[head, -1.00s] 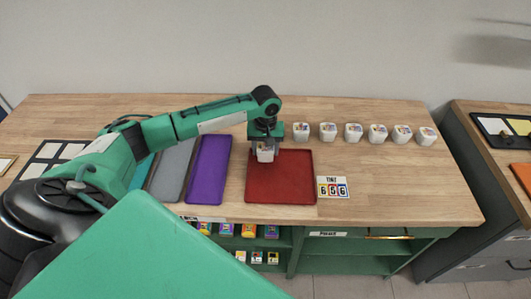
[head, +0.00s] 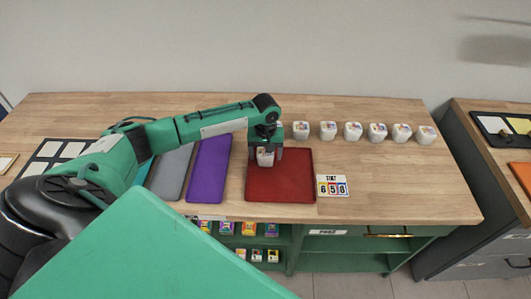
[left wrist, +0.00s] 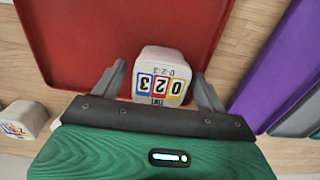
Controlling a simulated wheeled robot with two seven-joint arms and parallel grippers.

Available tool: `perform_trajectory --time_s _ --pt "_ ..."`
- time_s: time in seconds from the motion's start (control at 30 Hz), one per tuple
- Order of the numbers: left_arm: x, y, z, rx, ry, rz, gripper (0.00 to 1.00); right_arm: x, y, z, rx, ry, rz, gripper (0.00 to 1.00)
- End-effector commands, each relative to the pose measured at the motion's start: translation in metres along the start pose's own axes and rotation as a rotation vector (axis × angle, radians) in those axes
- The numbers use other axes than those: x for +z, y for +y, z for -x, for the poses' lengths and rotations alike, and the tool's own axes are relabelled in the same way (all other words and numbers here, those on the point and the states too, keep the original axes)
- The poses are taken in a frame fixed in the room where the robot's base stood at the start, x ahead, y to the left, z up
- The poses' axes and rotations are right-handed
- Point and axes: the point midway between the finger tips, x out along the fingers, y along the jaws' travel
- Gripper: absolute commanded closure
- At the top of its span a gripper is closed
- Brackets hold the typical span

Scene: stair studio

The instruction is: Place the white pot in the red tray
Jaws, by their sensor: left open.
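The white pot (head: 265,158) stands in the back left part of the red tray (head: 290,186), which lies on the wooden counter. My left gripper (head: 266,154) is over the pot from above, with one finger on each side of it. In the left wrist view the pot (left wrist: 160,62) shows a coloured number label and sits between the two open fingers (left wrist: 159,78), with gaps on both sides. The red tray (left wrist: 60,35) lies beneath it there. My right gripper is not in view.
A row of several similar white pots (head: 353,131) stands behind and right of the tray. A purple tray (head: 209,170) and a grey tray (head: 171,173) lie to its left. A number card (head: 332,186) lies at its right. The tray's front and right are empty.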

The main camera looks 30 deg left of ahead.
Motion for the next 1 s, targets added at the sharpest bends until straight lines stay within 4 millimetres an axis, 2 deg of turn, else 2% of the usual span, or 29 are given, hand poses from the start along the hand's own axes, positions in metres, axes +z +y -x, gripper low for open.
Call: perform_trajectory --time_s 0.17,0.4,0.6,0.8,1.0 --pt "-0.001 0.001 0.020 0.003 0.003 -0.001 0.25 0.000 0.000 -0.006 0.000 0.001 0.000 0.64" --pt "-0.001 0.001 0.072 0.003 0.005 -0.001 0.25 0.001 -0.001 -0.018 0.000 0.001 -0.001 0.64" --pt "-0.001 0.001 0.107 0.003 0.003 0.000 0.25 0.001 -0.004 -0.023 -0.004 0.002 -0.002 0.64" --pt "0.000 0.000 0.121 0.001 0.000 0.000 0.25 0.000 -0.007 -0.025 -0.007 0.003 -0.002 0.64" --pt "0.000 0.000 0.122 0.001 0.000 0.000 0.25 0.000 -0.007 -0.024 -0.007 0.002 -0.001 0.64"
